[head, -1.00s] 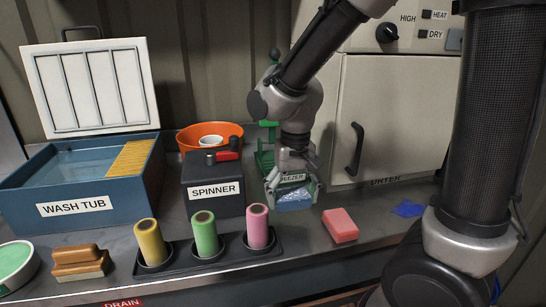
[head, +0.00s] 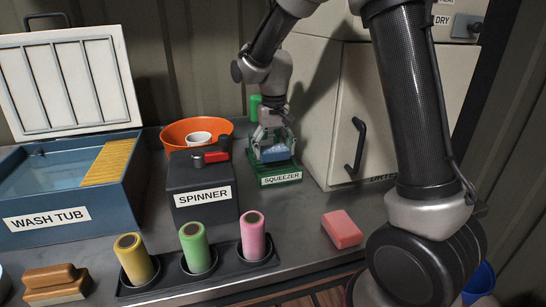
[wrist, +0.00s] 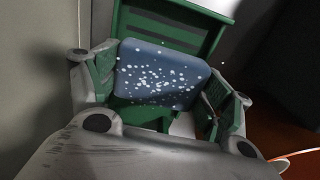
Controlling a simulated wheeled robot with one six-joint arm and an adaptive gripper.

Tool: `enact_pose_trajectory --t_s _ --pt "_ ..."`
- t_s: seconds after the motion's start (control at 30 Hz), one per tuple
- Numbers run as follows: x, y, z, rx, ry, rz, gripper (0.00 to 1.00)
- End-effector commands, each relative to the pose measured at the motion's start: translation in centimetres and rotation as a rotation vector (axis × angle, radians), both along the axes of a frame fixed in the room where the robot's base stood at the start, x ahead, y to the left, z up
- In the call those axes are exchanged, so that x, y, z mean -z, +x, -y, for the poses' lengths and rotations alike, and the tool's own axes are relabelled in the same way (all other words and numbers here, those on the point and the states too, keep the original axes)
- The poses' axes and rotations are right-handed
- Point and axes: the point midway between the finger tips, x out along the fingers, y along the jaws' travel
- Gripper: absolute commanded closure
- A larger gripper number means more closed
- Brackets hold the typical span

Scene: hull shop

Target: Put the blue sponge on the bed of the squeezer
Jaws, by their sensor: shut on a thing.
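The blue sponge (head: 275,154), dotted with white suds, is held between the fingers of my gripper (head: 273,148). In the wrist view the sponge (wrist: 160,75) lies flat between the two fingers (wrist: 165,95). The green squeezer (head: 281,180) stands on the counter behind and right of the spinner, its label facing front. My gripper is over the squeezer's bed, with the sponge above it; the squeezer's raised green plate (wrist: 170,30) shows behind the sponge in the wrist view. I cannot tell whether the sponge touches the bed, which is mostly hidden.
The black spinner (head: 202,187) with a red handle and an orange bowl (head: 180,134) stand left of the squeezer. A pink sponge (head: 342,230) lies at front right. Colored rolls (head: 194,247) stand in a tray in front. The dryer cabinet (head: 345,90) is close on the right.

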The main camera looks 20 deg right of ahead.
Motion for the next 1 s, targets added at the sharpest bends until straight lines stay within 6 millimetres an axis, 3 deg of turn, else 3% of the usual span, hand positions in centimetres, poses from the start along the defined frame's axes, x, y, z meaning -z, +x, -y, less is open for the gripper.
enact_pose_trajectory --t_s 0.2,0.47,0.8,0.83,0.9,1.0 --pt "0.3 1.6 0.3 -0.001 0.000 -0.001 0.39" --pt "3.5 1.5 0.3 -0.001 0.000 -0.001 0.39" --pt "3.9 1.5 0.3 -0.001 0.000 -0.001 0.39" --pt "3.8 1.5 0.3 -0.001 0.000 0.000 0.15" --pt "3.8 1.5 0.3 -0.001 0.000 0.000 0.02" --pt "3.8 1.5 0.3 -0.001 0.000 0.000 0.00"
